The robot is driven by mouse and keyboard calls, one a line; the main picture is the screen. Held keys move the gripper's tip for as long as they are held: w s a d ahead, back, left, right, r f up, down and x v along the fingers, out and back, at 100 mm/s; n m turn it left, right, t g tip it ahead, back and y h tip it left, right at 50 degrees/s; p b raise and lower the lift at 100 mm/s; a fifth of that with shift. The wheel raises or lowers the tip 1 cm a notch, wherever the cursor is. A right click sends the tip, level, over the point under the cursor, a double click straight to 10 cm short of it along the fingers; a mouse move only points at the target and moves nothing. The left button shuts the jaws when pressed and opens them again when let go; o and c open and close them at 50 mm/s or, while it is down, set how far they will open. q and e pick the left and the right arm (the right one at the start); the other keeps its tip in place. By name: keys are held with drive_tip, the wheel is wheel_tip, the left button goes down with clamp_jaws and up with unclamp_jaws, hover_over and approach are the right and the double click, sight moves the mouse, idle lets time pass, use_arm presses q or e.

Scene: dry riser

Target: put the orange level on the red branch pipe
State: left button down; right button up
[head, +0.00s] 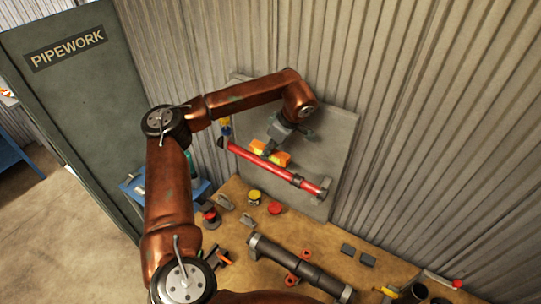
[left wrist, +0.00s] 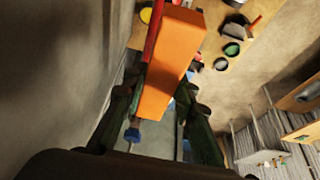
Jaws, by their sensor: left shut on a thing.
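The red branch pipe (head: 245,156) slopes down to the right in front of a grey back panel. It also shows as a thin red strip beside the level in the left wrist view (left wrist: 153,28). The orange level (head: 283,159) is along the pipe's upper side, roughly parallel to it; I cannot tell whether they touch. My left gripper (head: 270,148) is shut on the level near its middle. In the left wrist view the orange level (left wrist: 174,58) runs between the two dark fingers (left wrist: 160,108). My right gripper is not in view.
A wooden bench (head: 232,190) below holds a dark grey pipe (head: 300,266), a red cap (head: 275,208), a yellow-topped fitting (head: 254,197) and several small parts. A grey panel (head: 330,135) and corrugated wall (head: 400,120) stand close behind. A green-grey PIPEWORK cabinet (head: 70,100) stands left.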

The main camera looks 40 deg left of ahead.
sight(270, 164)
use_arm(q)
drive_tip(key=shift+w+a+f, duration=0.15)
drive_tip(key=shift+w+f, duration=0.25)
drive_tip(key=shift+f, duration=0.1)
drive_tip(key=f, duration=0.1)
drive_tip(key=f+p, duration=0.2)
drive_tip(key=shift+w+a, duration=0.15)
drive_tip(key=shift+w, duration=0.1)
drive_tip(key=shift+f, duration=0.4)
drive_tip(key=shift+f, duration=0.1)
drive_tip(key=c, duration=1.6)
unclamp_jaws()
